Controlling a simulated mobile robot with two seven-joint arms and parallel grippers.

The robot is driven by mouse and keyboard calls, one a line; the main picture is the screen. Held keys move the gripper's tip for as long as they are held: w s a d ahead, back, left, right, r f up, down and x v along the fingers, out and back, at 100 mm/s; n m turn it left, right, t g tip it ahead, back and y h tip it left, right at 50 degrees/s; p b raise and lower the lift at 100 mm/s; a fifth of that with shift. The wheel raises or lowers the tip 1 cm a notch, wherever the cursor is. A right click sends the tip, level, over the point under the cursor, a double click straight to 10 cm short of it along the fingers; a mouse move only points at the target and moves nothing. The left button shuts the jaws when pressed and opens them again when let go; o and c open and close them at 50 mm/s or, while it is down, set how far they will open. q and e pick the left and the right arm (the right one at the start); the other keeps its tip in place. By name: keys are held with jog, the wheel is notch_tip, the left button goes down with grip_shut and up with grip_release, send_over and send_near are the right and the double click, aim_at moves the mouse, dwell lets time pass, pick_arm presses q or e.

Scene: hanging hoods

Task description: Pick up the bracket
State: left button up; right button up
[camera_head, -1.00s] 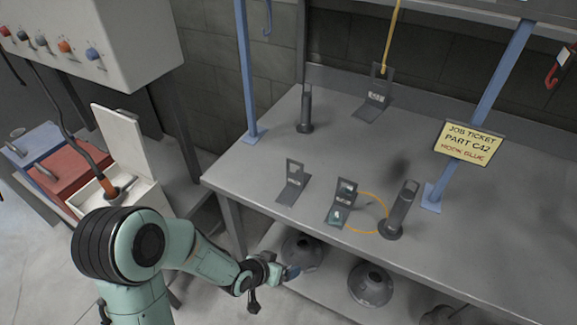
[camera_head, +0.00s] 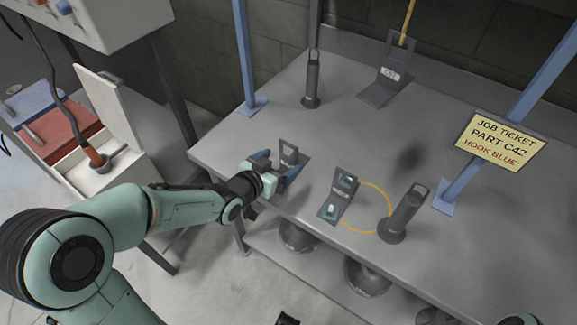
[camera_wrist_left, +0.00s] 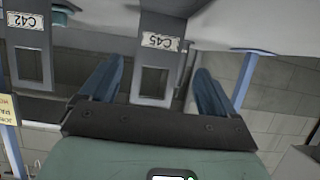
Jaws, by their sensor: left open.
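My left gripper (camera_head: 277,165) is open at the table's front edge, at a grey L-shaped bracket (camera_head: 289,151) with a window in its upright plate. In the left wrist view, a bracket labelled C45 (camera_wrist_left: 155,55) stands between the two blue fingers (camera_wrist_left: 160,85), with gaps on both sides. A bracket labelled C42 (camera_wrist_left: 29,50) is to its left there. In the head view, another bracket (camera_head: 341,195) with teal parts stands to the right, by a yellow ring. A further labelled bracket (camera_head: 388,72) stands at the back. My right gripper is not seen.
A job ticket (camera_head: 502,140) reads PART C42, HOOK BLUE. Blue uprights (camera_head: 243,55) frame the grey table (camera_head: 230,150). A yellow ring (camera_head: 375,190) marks the tabletop.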

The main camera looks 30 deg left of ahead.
aim_at(288, 157)
pick_arm(q)
jog(key=shift+x, duration=3.1)
jog(key=shift+d+r, duration=0.15)
jog(key=shift+r, duration=0.1)
jog(key=c, duration=1.5)
notch_tip(288, 157, up, 20)
jog(key=p, duration=0.2)
jog(key=shift+p, duration=0.4)
